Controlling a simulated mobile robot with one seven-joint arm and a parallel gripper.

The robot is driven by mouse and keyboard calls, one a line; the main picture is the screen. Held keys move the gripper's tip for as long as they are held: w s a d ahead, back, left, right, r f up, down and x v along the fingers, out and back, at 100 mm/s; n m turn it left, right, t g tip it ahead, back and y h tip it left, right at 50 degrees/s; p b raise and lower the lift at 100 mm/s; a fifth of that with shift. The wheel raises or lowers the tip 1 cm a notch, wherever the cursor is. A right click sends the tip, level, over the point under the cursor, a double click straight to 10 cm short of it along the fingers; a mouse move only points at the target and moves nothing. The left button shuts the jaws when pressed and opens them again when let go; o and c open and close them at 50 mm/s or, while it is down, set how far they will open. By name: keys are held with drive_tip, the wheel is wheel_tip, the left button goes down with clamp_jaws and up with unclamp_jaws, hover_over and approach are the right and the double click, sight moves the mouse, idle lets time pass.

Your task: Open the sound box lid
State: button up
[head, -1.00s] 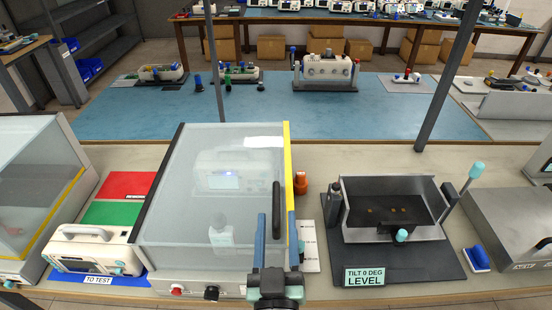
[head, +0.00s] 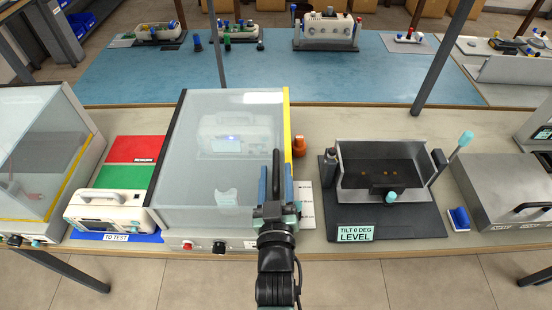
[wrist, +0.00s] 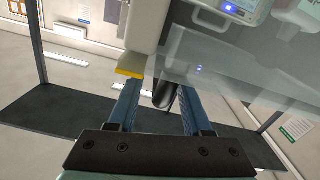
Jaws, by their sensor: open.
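The sound box (head: 180,225) is a grey box with a see-through lid (head: 210,130), which looks closed. A white device shows dimly inside the box.
A white device (head: 108,208) sits on the blue TO TEST mat to the left, beside red and green mats. An orange knob (head: 299,146) is close right of the box. A black tilt stand (head: 385,172) with a lever stands farther right.

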sight(276, 161)
drive_tip(key=shift+w, duration=1.75)
drive_tip(key=shift+c, duration=0.3)
clamp_jaws()
